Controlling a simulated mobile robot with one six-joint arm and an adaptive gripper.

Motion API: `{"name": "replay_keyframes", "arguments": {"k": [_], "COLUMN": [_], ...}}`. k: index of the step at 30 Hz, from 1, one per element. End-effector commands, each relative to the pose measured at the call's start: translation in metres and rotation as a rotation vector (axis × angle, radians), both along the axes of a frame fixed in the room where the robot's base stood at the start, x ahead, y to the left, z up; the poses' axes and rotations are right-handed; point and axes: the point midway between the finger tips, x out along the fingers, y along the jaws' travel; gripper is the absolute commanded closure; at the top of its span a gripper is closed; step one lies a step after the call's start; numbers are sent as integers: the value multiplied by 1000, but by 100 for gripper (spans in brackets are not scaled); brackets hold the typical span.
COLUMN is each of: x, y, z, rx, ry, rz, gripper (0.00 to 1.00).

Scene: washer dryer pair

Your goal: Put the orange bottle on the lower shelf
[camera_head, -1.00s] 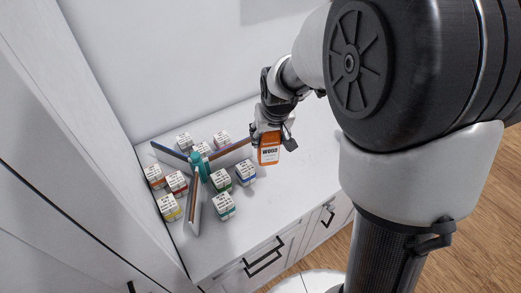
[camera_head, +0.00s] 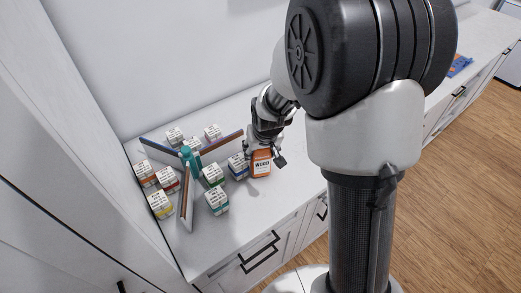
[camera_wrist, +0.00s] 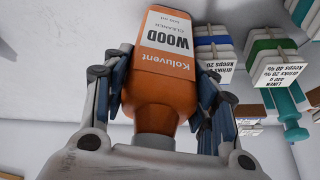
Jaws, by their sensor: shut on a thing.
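The orange bottle (camera_head: 261,163), with a white label reading WOOD, is held by my gripper (camera_head: 264,151) over the front part of the white counter. In the wrist view the orange bottle (camera_wrist: 165,70) sits between both fingers, its narrow neck toward the palm and its label end away. I cannot tell if its base touches the counter. No lower shelf can be made out in these views.
Left of the bottle, several small labelled boxes (camera_head: 217,202) stand around a teal upright piece (camera_head: 190,160) with thin panels fanning out from it. A tall white cabinet (camera_head: 75,150) borders the counter on the left. A blue packet (camera_head: 459,66) lies far right. Counter space (camera_head: 240,210) in front is clear.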

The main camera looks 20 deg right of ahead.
Motion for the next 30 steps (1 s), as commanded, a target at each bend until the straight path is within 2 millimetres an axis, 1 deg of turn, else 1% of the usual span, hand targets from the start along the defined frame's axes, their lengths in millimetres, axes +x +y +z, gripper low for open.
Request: {"name": "replay_keyframes", "arguments": {"k": [4,5,12,13,24,26,29,30], "x": [1,0,0,0,0,0,-6,-9], "y": [0,0,0,0,0,0,0,1], "z": [-4,-4,-3,-3,-1,4,18,26], "rx": [0,0,0,0,0,0,0,0], "ry": [-2,1,1,1,1,0,-1,-2], "rz": [0,0,0,0,0,0,0,0], "gripper": [89,45,29,27,27,27,27,27]}}
